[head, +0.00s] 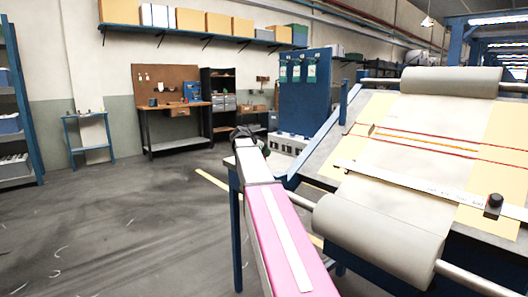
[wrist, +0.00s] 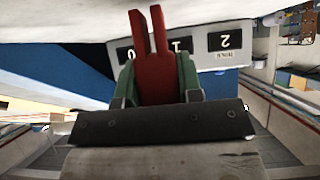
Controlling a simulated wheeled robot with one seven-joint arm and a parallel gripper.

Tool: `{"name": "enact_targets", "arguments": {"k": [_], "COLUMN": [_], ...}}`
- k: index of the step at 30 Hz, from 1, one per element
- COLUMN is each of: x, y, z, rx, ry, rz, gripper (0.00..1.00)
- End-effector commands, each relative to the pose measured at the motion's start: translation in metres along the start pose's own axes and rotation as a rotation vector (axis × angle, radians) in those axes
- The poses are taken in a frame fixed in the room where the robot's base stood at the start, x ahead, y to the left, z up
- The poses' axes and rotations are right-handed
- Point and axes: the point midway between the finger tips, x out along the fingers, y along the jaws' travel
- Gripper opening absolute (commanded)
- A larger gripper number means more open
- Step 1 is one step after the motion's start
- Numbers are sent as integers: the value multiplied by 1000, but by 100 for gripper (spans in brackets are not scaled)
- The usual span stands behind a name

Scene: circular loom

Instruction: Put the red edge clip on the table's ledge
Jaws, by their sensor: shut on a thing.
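My gripper (wrist: 156,82) has green fingers that are shut on the red edge clip (wrist: 152,60). The clip's two narrow prongs point up in the wrist view, away from the gripper. A pale panel with dark number plates (wrist: 222,58) shows behind the clip; I cannot tell whether they touch. In the head view, my gripper (head: 247,134) is small and dark at the far end of my arm, by the table's left side. The clip cannot be made out there. The sloped table (head: 318,150) stands at right; I cannot pick out its ledge for certain.
A large cloth roll (head: 385,228) lies across the table's near end, close to my arm. A ruler bar (head: 425,185) crosses the cloth. A blue panel (head: 305,95) stands beyond my gripper. The floor at left (head: 120,215) is open.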

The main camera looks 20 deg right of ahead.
Motion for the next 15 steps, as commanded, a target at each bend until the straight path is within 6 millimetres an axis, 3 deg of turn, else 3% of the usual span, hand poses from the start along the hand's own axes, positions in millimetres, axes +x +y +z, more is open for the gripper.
{"name": "enact_targets", "arguments": {"k": [15], "x": [3], "y": [0], "z": [4], "rx": [0], "ry": [0], "rz": [-1], "gripper": [5]}}
